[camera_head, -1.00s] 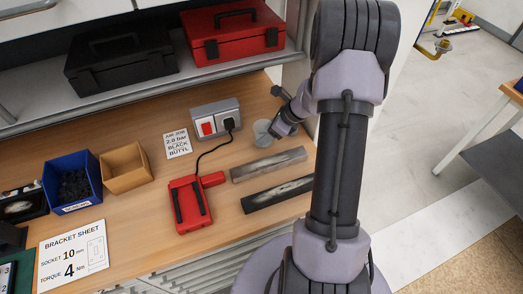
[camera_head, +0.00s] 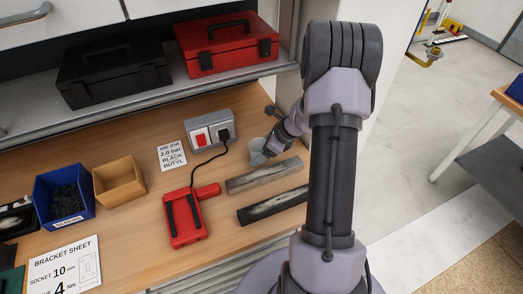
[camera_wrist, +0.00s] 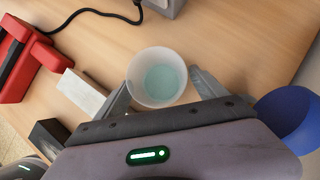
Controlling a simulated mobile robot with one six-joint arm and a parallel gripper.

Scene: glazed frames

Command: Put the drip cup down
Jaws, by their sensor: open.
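The drip cup (camera_wrist: 157,78) is a small translucent whitish cup with a pale teal bottom. It stands upright on the wooden bench, and in the head view the cup (camera_head: 258,152) is partly hidden by my gripper. My gripper (camera_wrist: 161,86) is open, with one finger on each side of the cup in the wrist view. I cannot tell whether either finger touches it. In the head view my gripper (camera_head: 268,150) is low over the bench beside the socket box.
A grey socket box (camera_head: 212,131) stands behind the cup. Two flat bars (camera_head: 265,175) and a red tool (camera_head: 186,215) lie in front and left. A blue round object (camera_wrist: 290,118) is right of my gripper in the wrist view.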

